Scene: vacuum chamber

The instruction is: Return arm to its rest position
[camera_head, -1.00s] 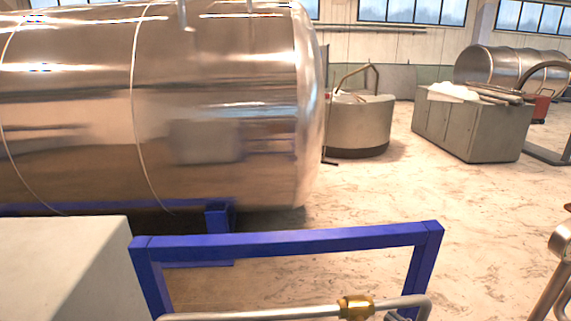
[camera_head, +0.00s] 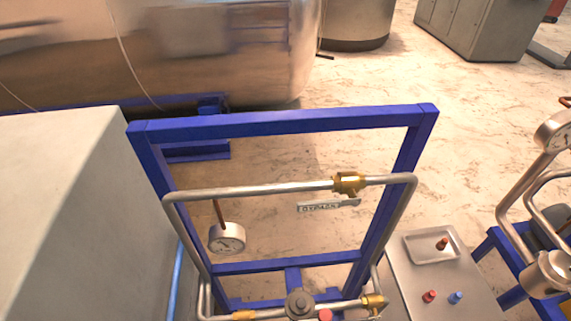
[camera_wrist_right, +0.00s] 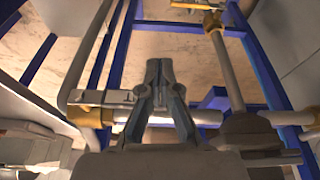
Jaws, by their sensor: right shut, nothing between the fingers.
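My right gripper (camera_wrist_right: 160,68) shows in the right wrist view, with its two dark fingers together and nothing between them. It points into a blue frame with grey pipes around it, and I cannot tell whether it touches any of them. A grey pipe (camera_wrist_right: 88,62) with a brass fitting (camera_wrist_right: 88,115) runs to its left, and another pipe (camera_wrist_right: 226,70) stands to its right. Neither of my grippers shows in the head view, and my left gripper is in no view.
In the head view a blue frame (camera_head: 280,122) carries a pipe with a brass valve (camera_head: 349,184) and a pressure gauge (camera_head: 227,239). A tray (camera_head: 410,240) sits on a grey panel (camera_head: 400,285) at right. A large steel tank (camera_head: 200,55) lies behind. Floor shows between.

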